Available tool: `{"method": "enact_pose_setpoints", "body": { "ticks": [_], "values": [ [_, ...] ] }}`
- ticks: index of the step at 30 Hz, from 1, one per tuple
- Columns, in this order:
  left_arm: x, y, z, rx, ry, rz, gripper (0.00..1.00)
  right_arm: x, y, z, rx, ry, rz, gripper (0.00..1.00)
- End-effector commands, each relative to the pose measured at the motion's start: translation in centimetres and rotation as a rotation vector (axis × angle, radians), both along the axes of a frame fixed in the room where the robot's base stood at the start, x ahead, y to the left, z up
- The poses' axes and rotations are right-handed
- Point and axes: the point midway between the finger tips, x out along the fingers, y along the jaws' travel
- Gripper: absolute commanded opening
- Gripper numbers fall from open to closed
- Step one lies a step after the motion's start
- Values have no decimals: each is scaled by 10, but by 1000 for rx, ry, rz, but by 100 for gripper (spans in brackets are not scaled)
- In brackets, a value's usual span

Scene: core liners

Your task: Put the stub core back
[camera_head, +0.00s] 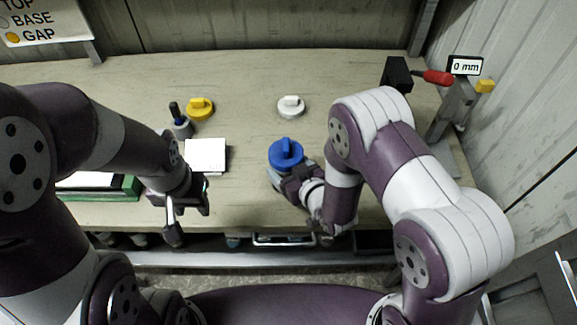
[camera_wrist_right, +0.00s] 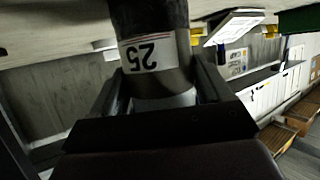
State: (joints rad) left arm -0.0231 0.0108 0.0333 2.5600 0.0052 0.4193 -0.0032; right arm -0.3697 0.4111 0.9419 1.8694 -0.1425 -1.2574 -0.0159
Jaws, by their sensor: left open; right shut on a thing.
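My right gripper (camera_head: 290,182) is shut on a short upright tube at the middle front of the bench. A blue cap (camera_head: 286,154) with a raised bar tops the tube in the head view. In the right wrist view the tube (camera_wrist_right: 150,50) is dark grey with a silvery part between the fingers, and carries a white label marked 25, seen upside down. I cannot tell whether the tube touches the bench or whether a core is inside. My left gripper (camera_head: 188,222) is open and empty over the front edge of the bench.
A yellow cap (camera_head: 200,108) and a white cap (camera_head: 291,106) lie on the bench (camera_head: 245,75). A grey holder (camera_head: 181,128) with a dark handle stands near a white block (camera_head: 206,155). A green tray (camera_head: 130,190) is left; a red-handled clamp (camera_head: 432,77) and a 0 mm display (camera_head: 465,66) are right.

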Motion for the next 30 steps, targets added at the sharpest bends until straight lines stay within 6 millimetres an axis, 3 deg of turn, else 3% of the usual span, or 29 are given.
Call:
{"method": "enact_pose_setpoints", "body": {
  "ticks": [8,9,11,20,30],
  "values": [
    [0,0,-4,0,0,0,43,1,0,-2,2,-5,0,47],
    [0,0,-4,0,0,0,43,0,0,-3,0,-1,0,81],
    [0,0,-3,0,0,0,43,0,0,-2,0,-1,0,100],
    [0,0,1,0,0,0,43,-1,-1,3,0,-1,0,100],
    [0,0,-9,0,0,0,43,-59,-34,29,1,-2,-1,100]
  ]
}}
